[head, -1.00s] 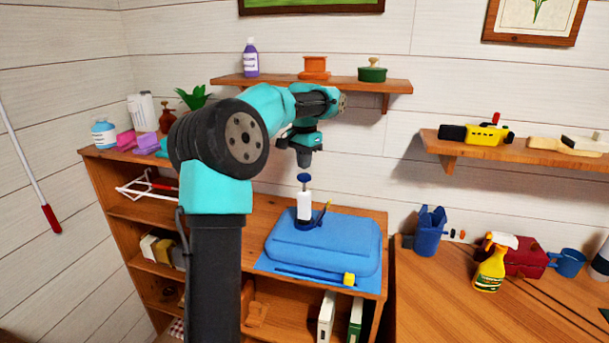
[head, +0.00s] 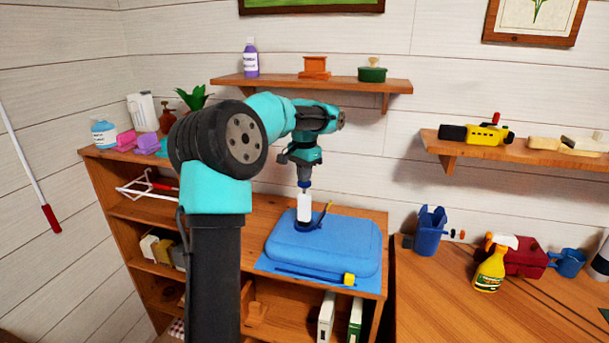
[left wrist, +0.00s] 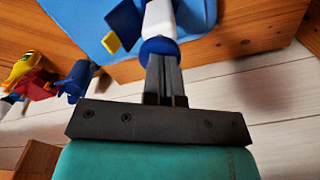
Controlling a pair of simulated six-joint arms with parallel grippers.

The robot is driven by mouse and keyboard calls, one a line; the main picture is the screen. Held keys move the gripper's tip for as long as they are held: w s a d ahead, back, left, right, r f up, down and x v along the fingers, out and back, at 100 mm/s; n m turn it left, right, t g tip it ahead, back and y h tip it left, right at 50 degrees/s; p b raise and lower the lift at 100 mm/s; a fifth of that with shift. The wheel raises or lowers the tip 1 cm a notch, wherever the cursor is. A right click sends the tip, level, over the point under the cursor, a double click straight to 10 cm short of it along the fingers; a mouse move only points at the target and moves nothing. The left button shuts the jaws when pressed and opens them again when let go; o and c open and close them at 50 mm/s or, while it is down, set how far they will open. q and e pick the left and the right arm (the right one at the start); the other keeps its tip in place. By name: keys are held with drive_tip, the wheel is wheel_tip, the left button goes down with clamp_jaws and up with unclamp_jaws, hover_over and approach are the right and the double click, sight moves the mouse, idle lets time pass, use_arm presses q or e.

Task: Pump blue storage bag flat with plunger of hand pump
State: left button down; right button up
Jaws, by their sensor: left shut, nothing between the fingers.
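The blue storage bag (head: 340,245) lies puffed on the wooden cabinet top, and part of it shows in the left wrist view (left wrist: 85,15). The white hand pump (head: 304,208) stands upright on the bag's left part, its body also at the top of the left wrist view (left wrist: 160,18). The pump's blue plunger knob (left wrist: 158,47) is right at my left fingertips. My left gripper (head: 304,182) points straight down over the pump, its fingers shut and empty, seemingly touching the knob. My right gripper is in neither view.
A yellow clip (head: 349,279) sits at the bag's front edge. A wall shelf (head: 340,84) with pots is behind my left arm. A table (head: 440,300) to the right holds a spray bottle (head: 491,268) and a blue bin (head: 429,232).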

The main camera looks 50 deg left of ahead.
use_arm(q)
drive_tip(key=shift+f, duration=1.65)
drive_tip(key=shift+r, duration=2.4)
